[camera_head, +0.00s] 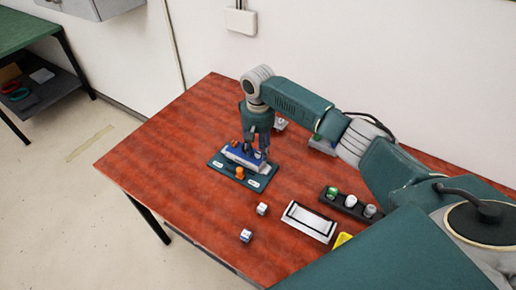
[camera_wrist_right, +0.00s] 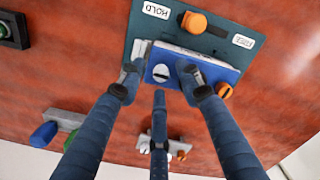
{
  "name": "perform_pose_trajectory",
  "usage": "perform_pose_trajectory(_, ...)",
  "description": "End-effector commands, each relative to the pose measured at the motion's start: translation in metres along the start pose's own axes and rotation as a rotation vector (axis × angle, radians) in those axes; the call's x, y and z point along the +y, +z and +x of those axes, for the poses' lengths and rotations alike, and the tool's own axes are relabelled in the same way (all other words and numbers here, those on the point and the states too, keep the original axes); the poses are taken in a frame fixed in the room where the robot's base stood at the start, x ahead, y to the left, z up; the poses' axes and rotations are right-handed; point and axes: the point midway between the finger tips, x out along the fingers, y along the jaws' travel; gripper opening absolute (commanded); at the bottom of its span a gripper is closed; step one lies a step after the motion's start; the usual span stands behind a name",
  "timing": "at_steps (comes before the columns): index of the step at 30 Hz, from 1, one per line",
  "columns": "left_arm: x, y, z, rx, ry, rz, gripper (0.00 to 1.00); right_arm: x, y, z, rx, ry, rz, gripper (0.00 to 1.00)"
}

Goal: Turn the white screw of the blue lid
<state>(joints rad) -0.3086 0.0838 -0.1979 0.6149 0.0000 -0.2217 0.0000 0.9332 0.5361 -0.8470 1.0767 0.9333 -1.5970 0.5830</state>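The blue lid (camera_head: 240,152) lies on a dark green plate (camera_head: 219,165) on the red-brown table; it also shows in the right wrist view (camera_wrist_right: 218,68). The white screw (camera_wrist_right: 161,72) is a slotted round head near the lid's left end in that view. My right gripper (camera_head: 256,151) points down at the lid. In the right wrist view, its fingers (camera_wrist_right: 158,85) are spread apart, with the screw between them. One fingertip overlaps the blue lid and another its left edge; contact is unclear. In the head view the gripper hides the screw. My left gripper is not in view.
Two small cubes (camera_head: 262,208), a white tray (camera_head: 318,229), a black rack of knobs (camera_head: 337,203) and a yellow piece (camera_head: 341,240) stand nearer. The table's left part is clear.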

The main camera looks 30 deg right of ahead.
Motion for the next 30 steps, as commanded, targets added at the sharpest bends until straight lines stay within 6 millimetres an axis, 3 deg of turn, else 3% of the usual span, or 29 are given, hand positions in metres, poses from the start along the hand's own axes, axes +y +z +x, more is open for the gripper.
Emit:
perform_pose_trajectory(1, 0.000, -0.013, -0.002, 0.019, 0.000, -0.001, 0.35, 0.000, 0.000, 0.004, -0.001, 0.000, 0.001, 0.35)
perform_pose_trajectory(5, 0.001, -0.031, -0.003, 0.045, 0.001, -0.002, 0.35, 0.000, 0.000, 0.012, 0.001, 0.000, 0.001, 0.35)
perform_pose_trajectory(13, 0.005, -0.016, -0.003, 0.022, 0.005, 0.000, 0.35, 0.000, 0.000, 0.014, 0.001, 0.000, 0.000, 0.35)
perform_pose_trajectory(19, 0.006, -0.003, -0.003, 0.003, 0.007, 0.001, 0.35, 0.000, 0.000, 0.014, 0.001, 0.000, 0.000, 0.00)
perform_pose_trajectory(30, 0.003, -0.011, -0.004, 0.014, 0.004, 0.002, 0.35, 0.000, 0.000, 0.013, 0.000, 0.000, -0.010, 0.00)
